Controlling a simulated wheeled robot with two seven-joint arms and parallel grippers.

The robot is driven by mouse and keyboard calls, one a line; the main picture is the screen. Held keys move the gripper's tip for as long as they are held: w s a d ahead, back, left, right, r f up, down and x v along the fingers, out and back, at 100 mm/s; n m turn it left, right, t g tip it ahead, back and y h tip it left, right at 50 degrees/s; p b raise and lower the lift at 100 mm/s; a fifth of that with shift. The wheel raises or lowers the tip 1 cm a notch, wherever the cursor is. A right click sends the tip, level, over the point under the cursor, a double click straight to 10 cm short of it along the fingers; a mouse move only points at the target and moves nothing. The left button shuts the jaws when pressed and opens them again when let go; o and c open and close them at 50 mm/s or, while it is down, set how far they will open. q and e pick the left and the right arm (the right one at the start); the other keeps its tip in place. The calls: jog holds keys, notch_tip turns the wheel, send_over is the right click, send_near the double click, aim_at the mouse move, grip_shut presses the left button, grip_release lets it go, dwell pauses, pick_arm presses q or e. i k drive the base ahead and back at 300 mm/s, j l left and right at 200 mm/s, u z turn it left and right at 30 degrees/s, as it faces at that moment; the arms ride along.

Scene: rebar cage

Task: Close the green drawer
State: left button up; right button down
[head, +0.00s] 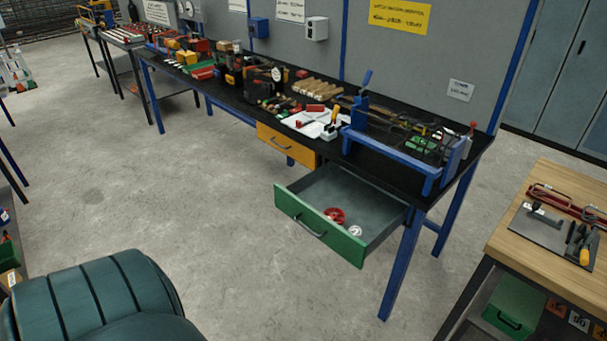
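The green drawer (319,227) is pulled out from under the black-topped workbench (378,166), near its right end. Its green front has a dark bar handle (310,227) and faces the lower left. Its grey inside is bare except for a red round item (335,216) and a small pale round item (355,231). Neither of my grippers shows in the head view.
An orange drawer (287,144) left of the green one sits shut under the bench. Blue bench legs (403,265) stand beside the open drawer. A wooden-topped table (560,255) stands at right. The concrete floor (210,200) before the drawer is clear.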

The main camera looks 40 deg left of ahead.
aim_at(378, 214)
jog(key=i+j+u, duration=0.1)
jog(key=u, duration=0.25)
jog(key=i+j+u, duration=0.1)
jog(key=u, duration=0.25)
jog(key=i+u, duration=0.1)
jog(key=u, duration=0.25)
jog(key=i+u, duration=0.2)
jog(key=i, duration=0.4)
jog(key=i+l+u, duration=0.1)
jog(key=i+u, duration=0.15)
jog(key=i, duration=0.4)
